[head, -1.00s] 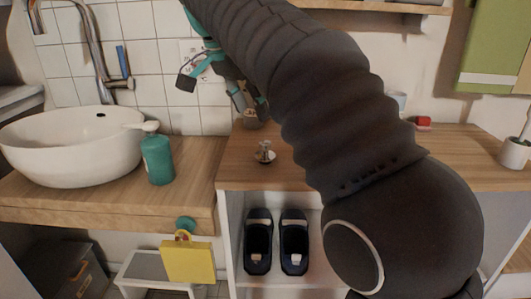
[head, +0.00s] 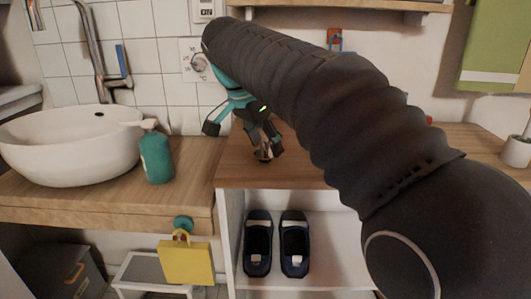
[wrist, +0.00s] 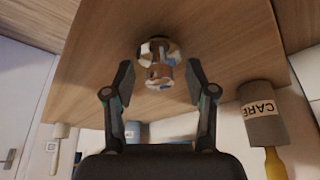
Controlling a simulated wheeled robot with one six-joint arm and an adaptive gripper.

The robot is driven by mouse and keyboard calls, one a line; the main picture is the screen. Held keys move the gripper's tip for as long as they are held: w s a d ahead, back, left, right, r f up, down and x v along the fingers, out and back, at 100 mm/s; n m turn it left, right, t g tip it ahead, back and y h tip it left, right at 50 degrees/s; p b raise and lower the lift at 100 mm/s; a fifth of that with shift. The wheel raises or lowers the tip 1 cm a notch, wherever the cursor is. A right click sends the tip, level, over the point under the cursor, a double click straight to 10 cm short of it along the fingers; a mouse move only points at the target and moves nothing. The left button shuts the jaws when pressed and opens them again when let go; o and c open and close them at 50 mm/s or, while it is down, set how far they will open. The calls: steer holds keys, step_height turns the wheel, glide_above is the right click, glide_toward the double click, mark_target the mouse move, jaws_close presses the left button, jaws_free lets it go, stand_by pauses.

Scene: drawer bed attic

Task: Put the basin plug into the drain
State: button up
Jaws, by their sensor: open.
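The basin plug (head: 264,155) is a small shiny metal piece on the wooden counter, right of the basin. In the wrist view the plug (wrist: 158,62) lies between the two open fingers, apart from both, near the fingertips. My gripper (head: 262,150) is open and low over the counter at the plug, partly covering it in the head view; it also shows in the wrist view (wrist: 160,85). The white basin (head: 70,150) stands on the left counter. Its drain is hidden by the rim.
A teal soap bottle (head: 157,158) stands right of the basin, between it and my gripper. A faucet (head: 97,50) rises behind the basin. In the wrist view a grey labelled container (wrist: 262,115) is at the right. Dark slippers (head: 276,243) sit on the shelf below the counter.

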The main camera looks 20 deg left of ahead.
steer(key=shift+c, duration=0.2)
jaws_close()
steer(key=shift+r, duration=0.1)
